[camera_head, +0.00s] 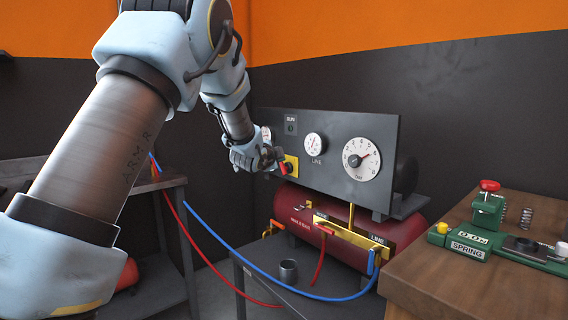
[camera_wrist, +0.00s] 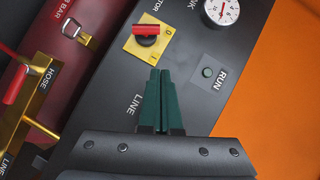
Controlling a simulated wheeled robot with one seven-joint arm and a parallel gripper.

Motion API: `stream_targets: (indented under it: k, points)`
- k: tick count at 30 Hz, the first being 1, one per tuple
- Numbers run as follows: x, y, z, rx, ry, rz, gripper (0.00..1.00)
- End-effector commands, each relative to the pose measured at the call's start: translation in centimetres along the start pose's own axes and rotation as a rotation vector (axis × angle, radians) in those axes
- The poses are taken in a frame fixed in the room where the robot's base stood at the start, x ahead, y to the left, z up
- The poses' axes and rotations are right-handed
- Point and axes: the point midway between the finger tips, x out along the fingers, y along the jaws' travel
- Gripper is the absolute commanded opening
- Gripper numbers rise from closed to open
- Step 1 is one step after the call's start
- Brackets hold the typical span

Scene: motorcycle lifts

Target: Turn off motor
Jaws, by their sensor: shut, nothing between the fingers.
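The motor switch is a red knob (camera_wrist: 145,29) on a yellow square plate (camera_wrist: 130,47), with a "0" mark and a partly cut-off label ending in "TOR". In the head view, the red knob (camera_head: 284,168) and yellow plate (camera_head: 293,160) sit low on the left of the grey panel, partly covered by my gripper (camera_head: 277,157). In the wrist view, my gripper (camera_wrist: 160,72) has its green fingers shut and empty, with tips just below the plate in the picture. Contact with the knob cannot be told. The RUN lamp (camera_wrist: 208,72) looks dark green.
The grey panel (camera_head: 335,150) carries a small LINE gauge (camera_head: 314,145) and a large dial (camera_head: 361,159). Below is a red tank (camera_head: 290,205) with red and blue hoses (camera_head: 230,247). A metal cup (camera_head: 288,272) stands on the lower table. A wooden bench (camera_head: 470,285) holds a green spring tester (camera_head: 487,210).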

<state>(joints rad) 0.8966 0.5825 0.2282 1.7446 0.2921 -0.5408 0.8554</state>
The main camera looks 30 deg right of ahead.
Motion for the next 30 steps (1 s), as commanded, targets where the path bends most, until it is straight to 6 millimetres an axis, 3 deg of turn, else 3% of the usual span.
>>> stream_targets:
  k: [3, 9, 27, 30]
  points:
    - [-2.0, 0.0, 0.0, -0.001, 0.001, -0.001, 0.00]
    - [-4.0, -0.2, 0.0, 0.000, 0.001, -0.001, 0.00]
    - [-4.4, -0.2, 0.0, -0.001, 0.000, 0.000, 0.00]
    - [-4.8, -0.4, 0.9, -0.021, -0.020, 0.007, 0.00]
